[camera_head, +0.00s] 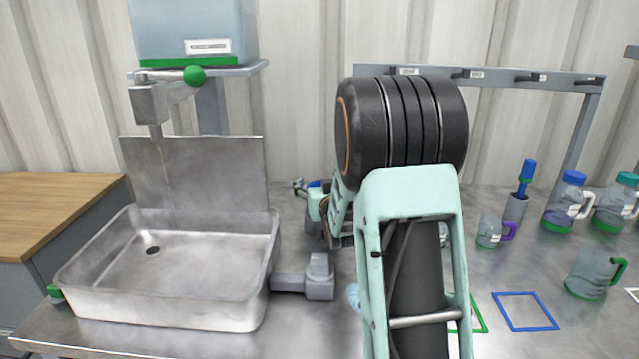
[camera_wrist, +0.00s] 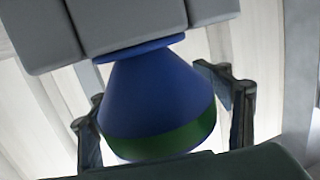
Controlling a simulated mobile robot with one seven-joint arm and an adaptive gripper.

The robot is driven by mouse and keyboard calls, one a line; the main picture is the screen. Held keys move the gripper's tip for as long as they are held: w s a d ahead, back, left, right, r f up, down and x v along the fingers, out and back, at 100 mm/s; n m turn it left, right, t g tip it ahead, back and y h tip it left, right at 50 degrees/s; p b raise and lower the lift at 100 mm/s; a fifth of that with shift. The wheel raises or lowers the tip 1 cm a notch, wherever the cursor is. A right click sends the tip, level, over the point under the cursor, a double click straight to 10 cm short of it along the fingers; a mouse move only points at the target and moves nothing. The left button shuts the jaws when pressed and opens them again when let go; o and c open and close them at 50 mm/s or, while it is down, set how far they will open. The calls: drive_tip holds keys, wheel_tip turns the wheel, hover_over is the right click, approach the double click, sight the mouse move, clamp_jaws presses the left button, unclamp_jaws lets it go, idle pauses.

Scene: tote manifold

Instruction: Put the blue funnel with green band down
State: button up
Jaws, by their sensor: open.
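The blue funnel with green band (camera_wrist: 155,90) fills the middle of the wrist view, its wide banded end toward the bottom of the picture. Its blue upper rim meets grey blocks at the top of that view; I cannot tell what they are. My gripper (camera_wrist: 163,108) is open, with one finger on each side of the funnel. Narrow gaps seem to show between fingers and funnel. In the head view my arm hides most of the gripper; a small blue patch (camera_head: 315,184) shows beside it, probably the funnel.
A steel sink (camera_head: 180,262) stands left, under a tank (camera_head: 195,28) with a tap. At right are a brush in a grey cup (camera_head: 515,210), several jugs, a small purple-handled cup (camera_head: 489,233), and blue (camera_head: 527,293) and green (camera_head: 478,330) outlines. A hook rail (camera_head: 500,76) runs behind.

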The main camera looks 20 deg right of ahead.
drive_tip(key=v, duration=0.2)
drive_tip(key=p+v, duration=0.1)
drive_tip(key=v, duration=0.2)
drive_tip(key=r+v, duration=0.1)
drive_tip(key=v, duration=0.1)
drive_tip(key=shift+s+r+p, duration=0.1)
drive_tip(key=shift+s+p, duration=0.15)
drive_tip(key=shift+p, duration=0.05)
idle(0.3)
